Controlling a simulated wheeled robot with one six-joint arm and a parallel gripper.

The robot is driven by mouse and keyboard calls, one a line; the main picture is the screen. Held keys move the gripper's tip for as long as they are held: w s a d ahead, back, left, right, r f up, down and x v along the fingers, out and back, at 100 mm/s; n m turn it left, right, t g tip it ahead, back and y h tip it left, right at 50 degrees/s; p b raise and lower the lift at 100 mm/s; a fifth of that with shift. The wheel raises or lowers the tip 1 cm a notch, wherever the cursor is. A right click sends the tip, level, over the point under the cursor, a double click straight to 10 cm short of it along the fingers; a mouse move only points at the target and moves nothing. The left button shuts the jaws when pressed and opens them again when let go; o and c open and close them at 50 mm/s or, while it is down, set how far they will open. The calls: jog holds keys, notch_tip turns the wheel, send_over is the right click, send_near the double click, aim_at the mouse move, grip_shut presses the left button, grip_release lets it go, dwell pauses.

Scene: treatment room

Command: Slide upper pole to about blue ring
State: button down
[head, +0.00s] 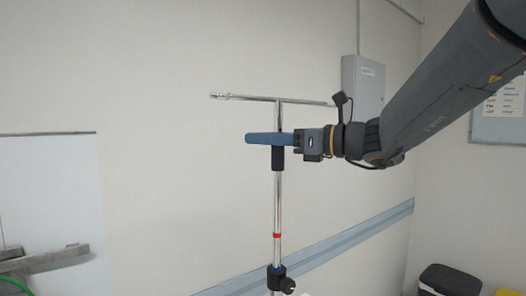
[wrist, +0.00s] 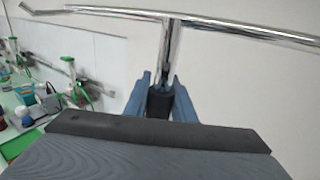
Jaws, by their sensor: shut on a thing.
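The chrome upper pole (head: 278,200) stands upright with a T-shaped crossbar (head: 250,98) at its top. It also shows in the wrist view (wrist: 166,45). A black sleeve (head: 278,160) sits around the pole below the crossbar. My gripper (head: 270,139) is shut around the pole at this sleeve; in the wrist view its blue fingers (wrist: 162,92) flank the sleeve. A red ring (head: 277,235) is on the pole lower down. A small blue ring (head: 276,267) shows at the top of the black collar (head: 277,279), partly hidden. The pole's base is out of view.
A grey wall box (head: 362,85) is behind the crossbar's right end. A blue-grey wall rail (head: 340,244) runs behind the pole. Black bins (head: 437,280) stand at the lower right. The wrist view shows a cluttered bench (wrist: 25,100) at left.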

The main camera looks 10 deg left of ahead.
jog(key=shift+r, duration=0.45)
jog(key=c, duration=1.5)
grip_release()
jog(key=shift+f, duration=0.1)
jog(key=shift+b+v, duration=1.6)
jog(key=shift+v, duration=2.35)
jog(key=shift+s, duration=0.1)
